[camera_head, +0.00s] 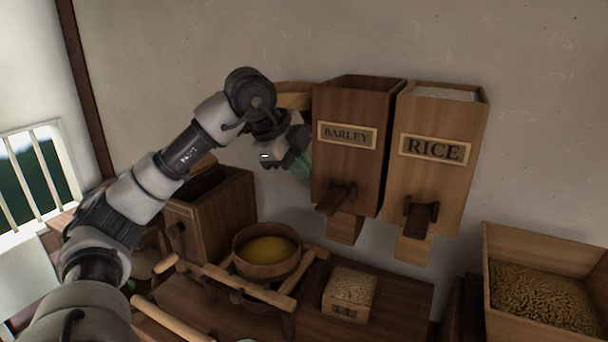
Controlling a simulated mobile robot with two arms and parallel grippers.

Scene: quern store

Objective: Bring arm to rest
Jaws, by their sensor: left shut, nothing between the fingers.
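My left arm reaches in from the lower left and bends down at the wrist. My left gripper (303,166) is shut and empty, in the air just left of the barley dispenser (343,160). Its fingers point away to the right, and their tips are partly hidden against a pale green thing behind them. I cannot tell whether the gripper touches the dispenser. My right gripper is not in view.
The rice dispenser (433,177) hangs right of the barley one. Below stand a round bowl of yellow grain (267,272) on a wooden frame, a small grain box (346,312), and a dark wooden box (224,228). A grain bin (545,250) stands right.

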